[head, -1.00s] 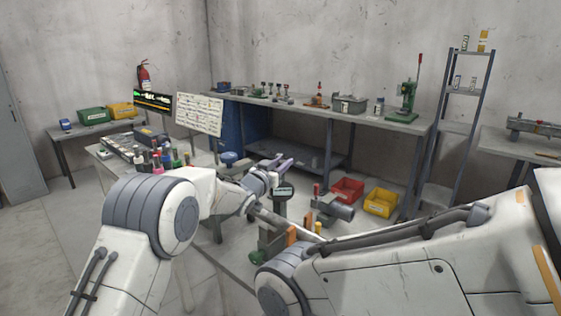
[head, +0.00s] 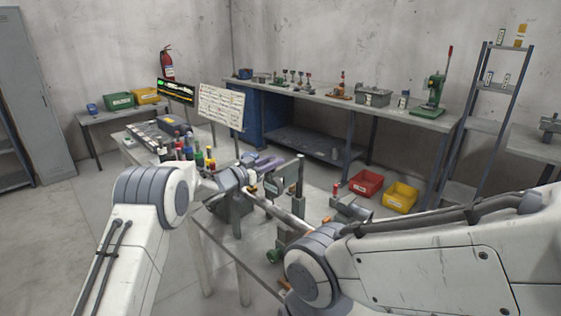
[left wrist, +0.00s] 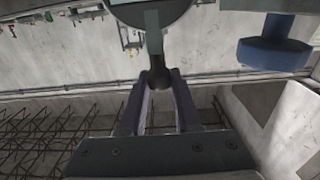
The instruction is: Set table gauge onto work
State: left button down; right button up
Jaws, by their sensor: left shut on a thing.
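My left gripper (head: 268,165) is over the middle of the workbench. In the left wrist view its fingers (left wrist: 160,88) are shut on the dark lower end of a stem. The stem hangs from a round grey body (left wrist: 150,12), which I take to be the table gauge and which is cut by the top edge. In the head view a small dark box (head: 273,188) shows just below the fingers; I cannot tell whether it is part of the gauge. A pale slanting bar (head: 280,213), possibly the work, lies below the gripper. My right gripper does not show.
An upright grey post (head: 300,177) stands close to the right of my left gripper. Coloured bottles (head: 200,155) stand to its left. A red bin (head: 366,184) and a yellow bin (head: 400,196) are beyond the bench. In the left wrist view a blue knob (left wrist: 272,52) is near.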

pick_arm(q)
jog(key=shift+w+a+r, duration=0.1)
jog(key=shift+w+a, duration=0.15)
jog(key=shift+a, duration=0.15)
jog(key=c, duration=0.6)
grip_release()
jog(key=shift+w, duration=0.1)
jog(key=shift+d, duration=0.15)
jog(key=shift+s+a, duration=0.35)
jog(key=shift+s, duration=0.05)
jog(key=b+v, duration=0.2)
jog(key=v, duration=0.7)
jog(key=shift+s+a+b, duration=0.2)
jog(key=shift+b, duration=0.1)
